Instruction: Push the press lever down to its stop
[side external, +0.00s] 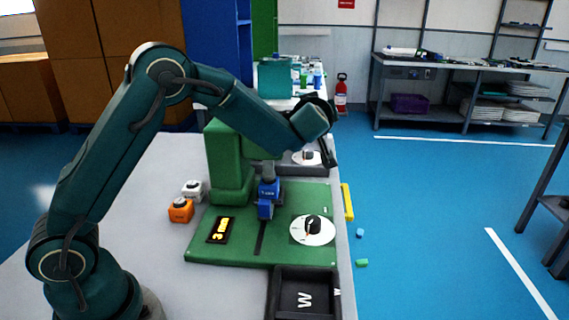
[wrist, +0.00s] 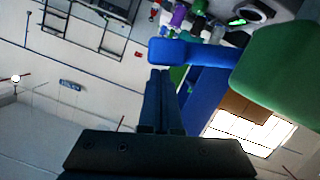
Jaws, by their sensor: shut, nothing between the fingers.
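The press has a green body (side external: 230,165) on a green base plate. A blue part (side external: 268,198) hangs on a grey shaft below its head, over the plate. In the wrist view a blue bar with a rounded end, apparently the press lever (wrist: 195,51), lies beside a large green block (wrist: 280,72). My gripper (side external: 332,160) is to the right of the press in the side view, above the plate's far right side. In the wrist view its fingers (wrist: 160,76) are together and empty, their tips just below the bar's end; contact cannot be told. My forearm partly covers the press head.
Orange (side external: 181,210) and white (side external: 193,190) blocks stand left. A black bin (side external: 303,275) is in front. Floor right of the table is mostly open.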

